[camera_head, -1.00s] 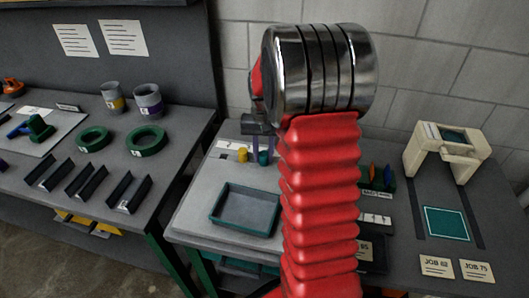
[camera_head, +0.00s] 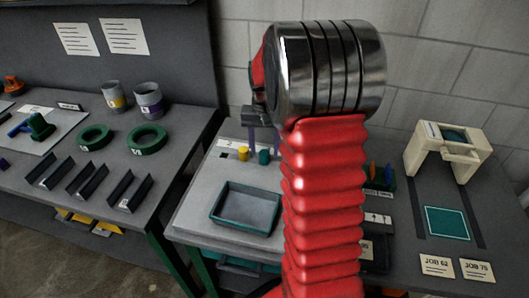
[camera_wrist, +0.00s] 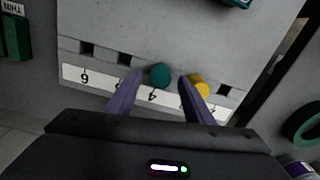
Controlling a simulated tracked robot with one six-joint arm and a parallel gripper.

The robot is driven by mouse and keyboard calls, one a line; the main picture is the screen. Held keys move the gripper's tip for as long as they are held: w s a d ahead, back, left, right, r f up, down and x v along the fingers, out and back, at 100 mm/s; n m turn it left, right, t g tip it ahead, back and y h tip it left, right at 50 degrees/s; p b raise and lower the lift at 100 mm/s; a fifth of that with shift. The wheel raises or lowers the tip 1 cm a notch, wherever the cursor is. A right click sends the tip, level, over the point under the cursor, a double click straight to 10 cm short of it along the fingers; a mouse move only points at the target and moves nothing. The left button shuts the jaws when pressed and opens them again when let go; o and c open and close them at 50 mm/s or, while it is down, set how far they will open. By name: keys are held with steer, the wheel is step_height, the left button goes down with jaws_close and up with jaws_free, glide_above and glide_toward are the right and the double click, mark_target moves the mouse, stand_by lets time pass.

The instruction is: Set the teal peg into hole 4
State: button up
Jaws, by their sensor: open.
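The teal peg (camera_wrist: 160,75) stands in the row of holes at the label 4 (camera_wrist: 152,96) on the white number strip, and no open hole shows under it. How deep it sits I cannot tell. It also shows in the head view (camera_head: 264,156), beside the yellow peg (camera_head: 243,153). My gripper (camera_wrist: 159,78) is open, with its purple fingertips on either side of the teal peg and gaps to it. The right finger overlaps the yellow peg (camera_wrist: 200,87) in the wrist view. In the head view my gripper (camera_head: 264,147) is above the teal peg.
Empty square holes show at the left (camera_wrist: 87,47) and at the right (camera_wrist: 224,90) of the pegs. A teal-rimmed tray (camera_head: 246,208) lies in front of the pegs. A cream frame (camera_head: 447,151) stands at the right. Green rings (camera_head: 146,141) lie on the left bench.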

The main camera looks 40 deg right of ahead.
mark_target(264, 151)
step_height(264, 151, up, 11)
stand_by(0.4)
stand_by(0.8)
steer(key=s+a+r+n+t, duration=0.3)
steer(key=s+a+n+t, duration=0.2)
steer(key=s+a, duration=1.4)
steer(key=a+n, duration=0.2)
steer(key=a, duration=0.2)
steer(key=shift+s+a+n+t, duration=0.3)
steer(key=shift+s+n, duration=0.1)
steer(key=shift+c, duration=0.2)
stand_by(1.0)
